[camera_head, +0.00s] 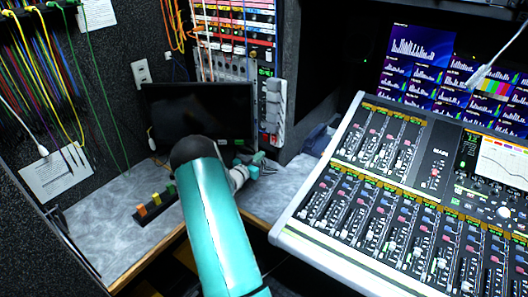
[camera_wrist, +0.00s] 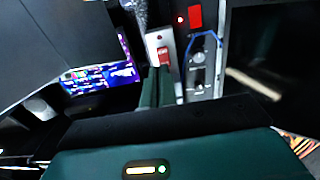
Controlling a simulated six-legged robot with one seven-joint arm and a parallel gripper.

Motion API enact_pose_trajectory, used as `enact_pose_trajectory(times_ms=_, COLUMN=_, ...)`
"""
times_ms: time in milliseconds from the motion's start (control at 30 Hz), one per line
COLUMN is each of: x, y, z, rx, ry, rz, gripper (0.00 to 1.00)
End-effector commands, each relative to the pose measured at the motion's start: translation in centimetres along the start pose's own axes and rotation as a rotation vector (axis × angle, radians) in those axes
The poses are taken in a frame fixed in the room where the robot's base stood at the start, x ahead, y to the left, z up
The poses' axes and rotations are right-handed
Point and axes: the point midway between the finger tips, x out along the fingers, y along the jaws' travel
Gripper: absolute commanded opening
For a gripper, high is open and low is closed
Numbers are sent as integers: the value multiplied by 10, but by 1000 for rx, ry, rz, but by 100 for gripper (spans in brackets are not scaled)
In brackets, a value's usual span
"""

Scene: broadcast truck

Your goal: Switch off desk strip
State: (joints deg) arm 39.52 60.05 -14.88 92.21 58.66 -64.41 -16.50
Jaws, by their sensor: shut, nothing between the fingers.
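A pale plate with a red switch (camera_wrist: 163,56) shows in the wrist view, just beyond the tips of my gripper (camera_wrist: 158,72). The marking on the switch is too small to read. My gripper's dark green fingers are together and empty; I cannot tell whether they touch the switch. In the head view my gripper (camera_head: 258,166) is small, low over the back of the grey desk (camera_head: 105,232), past my teal arm. A black strip with orange, yellow and green blocks (camera_head: 156,201) lies on the desk, left of my arm. I cannot tell which of these is the desk strip.
A dark monitor (camera_head: 200,112) stands behind my arm. A large mixing console (camera_head: 335,240) fills the right side. Colored cables (camera_head: 45,60) hang at the left wall. In the wrist view a grey panel (camera_wrist: 200,60) with a blue cable is beside the switch.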

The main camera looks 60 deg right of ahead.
Motion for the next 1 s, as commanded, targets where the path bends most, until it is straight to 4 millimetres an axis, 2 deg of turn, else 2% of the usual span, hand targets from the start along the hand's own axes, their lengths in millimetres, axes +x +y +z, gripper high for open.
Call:
enact_pose_trajectory(times_ms=33, x=-12, y=-1, z=2, rx=-2, ry=-1, rz=-4, gripper=0)
enact_pose_trajectory(times_ms=133, x=-30, y=-2, z=5, rx=-2, ry=-2, rz=-4, gripper=0)
enact_pose_trajectory(times_ms=333, x=-54, y=0, z=8, rx=-1, ry=0, rz=-2, gripper=0)
enact_pose_trajectory(times_ms=1000, x=-61, y=-1, z=9, rx=0, ry=0, rz=-1, gripper=0)
